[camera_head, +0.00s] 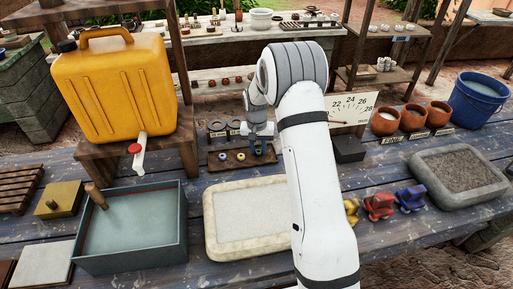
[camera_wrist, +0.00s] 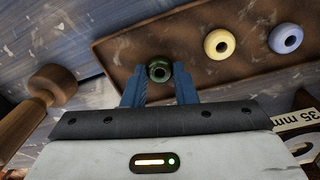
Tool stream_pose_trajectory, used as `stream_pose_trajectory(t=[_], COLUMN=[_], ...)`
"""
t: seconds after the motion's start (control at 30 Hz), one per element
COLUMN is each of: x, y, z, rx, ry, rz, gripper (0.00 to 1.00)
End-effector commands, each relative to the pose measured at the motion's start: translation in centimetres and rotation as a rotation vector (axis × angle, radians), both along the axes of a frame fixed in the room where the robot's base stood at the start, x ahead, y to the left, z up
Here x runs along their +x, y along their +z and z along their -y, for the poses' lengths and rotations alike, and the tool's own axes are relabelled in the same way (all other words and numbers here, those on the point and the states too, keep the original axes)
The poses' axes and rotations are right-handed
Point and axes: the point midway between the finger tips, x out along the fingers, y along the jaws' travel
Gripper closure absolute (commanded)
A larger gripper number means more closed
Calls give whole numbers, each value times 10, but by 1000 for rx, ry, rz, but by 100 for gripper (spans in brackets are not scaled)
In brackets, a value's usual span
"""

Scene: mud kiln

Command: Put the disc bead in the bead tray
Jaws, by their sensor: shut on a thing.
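My gripper (camera_wrist: 159,80) is shut on a small dark green bead (camera_wrist: 159,70) with a hole, which I take to be the disc bead. The bead sits between the blue fingertips, over the near edge of the brown bead tray (camera_wrist: 130,55). I cannot tell whether it touches the tray. A cream bead (camera_wrist: 219,44) and a blue bead (camera_wrist: 286,38) lie on the tray to the right of it. In the head view, my gripper (camera_head: 259,150) is at the right part of the tray (camera_head: 243,164); the held bead is not clear there.
A wooden-handled tool (camera_wrist: 50,85) stands left in the wrist view. Behind the tray are dark rings (camera_head: 217,126) with labels. A dark block (camera_head: 349,148) stands to the right. A pale slab basin (camera_head: 245,215) lies in front, and a yellow jug (camera_head: 115,90) stands on a stand at left.

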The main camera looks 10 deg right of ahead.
Motion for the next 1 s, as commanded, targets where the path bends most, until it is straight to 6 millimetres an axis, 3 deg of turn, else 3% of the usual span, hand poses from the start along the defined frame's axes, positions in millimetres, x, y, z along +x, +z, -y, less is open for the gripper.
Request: stream_pose_trajectory(t=[0.13, 0.17, 0.4, 0.77, 1.0], x=[0, 0, 0, 1, 2], y=[-4, -3, -2, 5, 50], z=[0, 0, -1, -1, -4], rx=[0, 0, 0, 0, 1], ry=[0, 0, 1, 2, 2], rz=[0, 0, 0, 2, 4], gripper=[96, 73, 54, 53, 53])
